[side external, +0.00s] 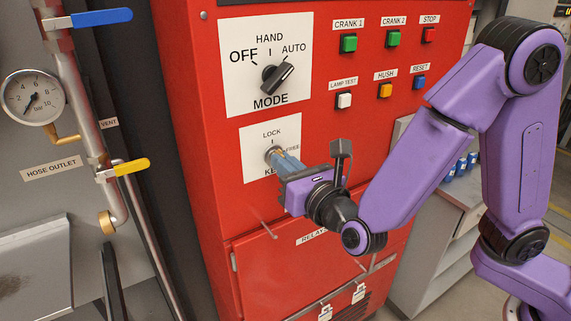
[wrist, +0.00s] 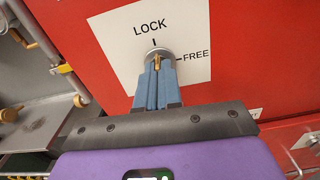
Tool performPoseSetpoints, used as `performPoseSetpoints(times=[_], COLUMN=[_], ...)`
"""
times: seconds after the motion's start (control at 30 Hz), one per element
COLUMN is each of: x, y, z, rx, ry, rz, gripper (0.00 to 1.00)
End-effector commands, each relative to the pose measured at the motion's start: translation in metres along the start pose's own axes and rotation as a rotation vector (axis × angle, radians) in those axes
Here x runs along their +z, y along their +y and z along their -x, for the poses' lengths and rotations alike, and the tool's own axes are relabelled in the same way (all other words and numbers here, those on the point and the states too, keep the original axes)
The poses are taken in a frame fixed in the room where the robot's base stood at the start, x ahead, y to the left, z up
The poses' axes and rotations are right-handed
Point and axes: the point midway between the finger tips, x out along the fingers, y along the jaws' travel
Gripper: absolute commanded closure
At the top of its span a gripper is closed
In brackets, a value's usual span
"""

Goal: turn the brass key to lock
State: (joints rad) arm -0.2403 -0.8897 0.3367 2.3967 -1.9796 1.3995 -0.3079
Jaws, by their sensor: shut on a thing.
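The brass key (wrist: 157,62) stands in a round metal lock (wrist: 158,53) on a white plate (wrist: 112,40) of the red panel. In the wrist view, LOCK is printed above the lock with a tick, and FREE to its right with a tick. The small visible part of the key lies roughly in line with the LOCK tick. My gripper (wrist: 157,72) is shut on the key, its blue fingers covering most of it. In the side external view, my gripper (side external: 284,161) reaches the lock (side external: 273,153) from the right and hides the key.
Above the lock is the black MODE knob (side external: 277,76), pointing toward AUTO. Several push buttons sit to its right, including a white one (side external: 344,100). The relay door (side external: 310,262) lies below. Left are pipes with a yellow lever (side external: 125,168) and a blue lever (side external: 102,17).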

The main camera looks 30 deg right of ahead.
Motion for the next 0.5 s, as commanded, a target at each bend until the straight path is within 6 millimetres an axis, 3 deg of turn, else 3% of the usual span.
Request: performPoseSetpoints(times=[0.5], x=[0.0022], y=[-0.0012], z=[-0.0026], rx=[-0.005], ry=[-0.006], rz=[0.079], gripper=[1.00])
